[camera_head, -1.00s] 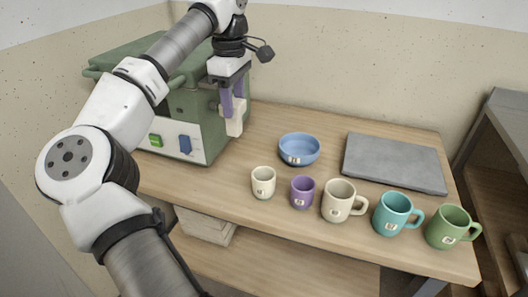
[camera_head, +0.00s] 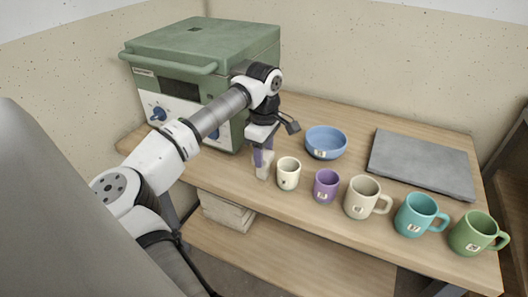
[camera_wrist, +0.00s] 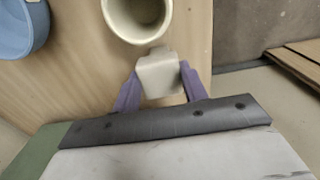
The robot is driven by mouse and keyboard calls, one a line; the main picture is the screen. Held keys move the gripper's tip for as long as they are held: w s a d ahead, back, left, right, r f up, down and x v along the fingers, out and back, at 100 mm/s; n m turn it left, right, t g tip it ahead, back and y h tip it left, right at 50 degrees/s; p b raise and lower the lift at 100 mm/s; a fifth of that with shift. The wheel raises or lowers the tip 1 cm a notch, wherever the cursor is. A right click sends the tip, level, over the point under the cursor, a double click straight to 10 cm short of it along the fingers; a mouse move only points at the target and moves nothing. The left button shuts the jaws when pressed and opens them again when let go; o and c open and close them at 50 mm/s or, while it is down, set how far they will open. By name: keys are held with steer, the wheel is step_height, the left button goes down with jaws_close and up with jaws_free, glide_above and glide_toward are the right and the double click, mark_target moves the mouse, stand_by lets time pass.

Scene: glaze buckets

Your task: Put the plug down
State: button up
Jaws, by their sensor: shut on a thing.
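The plug (camera_wrist: 158,75) is a small cream block between the purple fingertips of my gripper (camera_wrist: 160,88) in the wrist view. In the head view my gripper (camera_head: 264,160) points down with the pale plug (camera_head: 263,172) below its fingers, just left of the cream cup. The gripper is shut on the plug. The plug is low, close to the tabletop (camera_head: 330,225); I cannot tell whether it touches the wood. In the wrist view the cream cup (camera_wrist: 137,15) is right beside the plug.
A cream cup (camera_head: 288,173), purple cup (camera_head: 326,186), cream mug (camera_head: 362,197), teal mug (camera_head: 419,214) and green mug (camera_head: 476,232) line the front. A blue bowl (camera_head: 325,142) and grey slab (camera_head: 421,163) lie behind. A green kiln-like box (camera_head: 200,50) stands left.

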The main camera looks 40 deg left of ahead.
steer(key=shift+f, duration=0.15)
steer(key=shift+f, duration=0.15)
steer(key=o, duration=1)
steer(key=shift+o, duration=0.2)
